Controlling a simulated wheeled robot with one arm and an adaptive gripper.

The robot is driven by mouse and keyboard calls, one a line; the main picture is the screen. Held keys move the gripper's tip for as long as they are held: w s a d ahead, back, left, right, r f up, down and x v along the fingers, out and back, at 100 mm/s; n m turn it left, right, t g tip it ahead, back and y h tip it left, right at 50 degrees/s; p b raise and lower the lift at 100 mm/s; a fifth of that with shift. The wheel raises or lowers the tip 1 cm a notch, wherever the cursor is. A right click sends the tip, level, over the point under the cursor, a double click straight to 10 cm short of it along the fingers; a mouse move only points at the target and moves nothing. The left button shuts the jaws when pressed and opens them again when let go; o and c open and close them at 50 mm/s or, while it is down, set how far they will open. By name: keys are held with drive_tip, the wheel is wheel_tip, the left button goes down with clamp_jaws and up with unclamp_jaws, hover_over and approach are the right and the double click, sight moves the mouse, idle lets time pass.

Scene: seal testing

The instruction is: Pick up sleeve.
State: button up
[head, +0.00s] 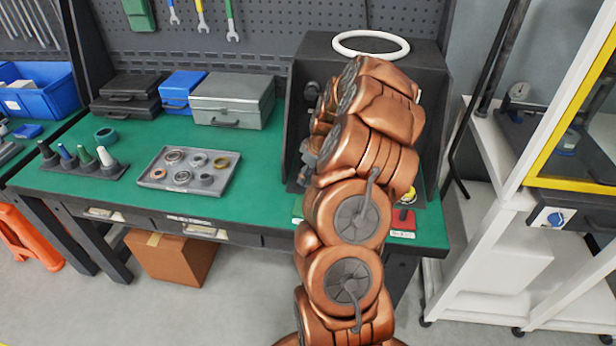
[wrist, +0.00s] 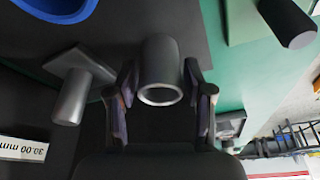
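The sleeve (wrist: 160,60), a dark grey hollow cylinder, sits between the two fingers of my gripper (wrist: 161,82) in the wrist view. Its open end, with a pale rim, faces the camera.
In the wrist view, a grey peg on a square base (wrist: 75,90) stands left of the sleeve, near a 30.00 mm label (wrist: 22,148). In the head view, a parts tray (head: 152,183) and cases (head: 232,98) occupy the green bench (head: 262,205). A white ring (head: 371,54) tops the dark enclosure.

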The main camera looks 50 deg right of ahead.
clamp_jaws()
drive_tip(key=shift+r, duration=0.15)
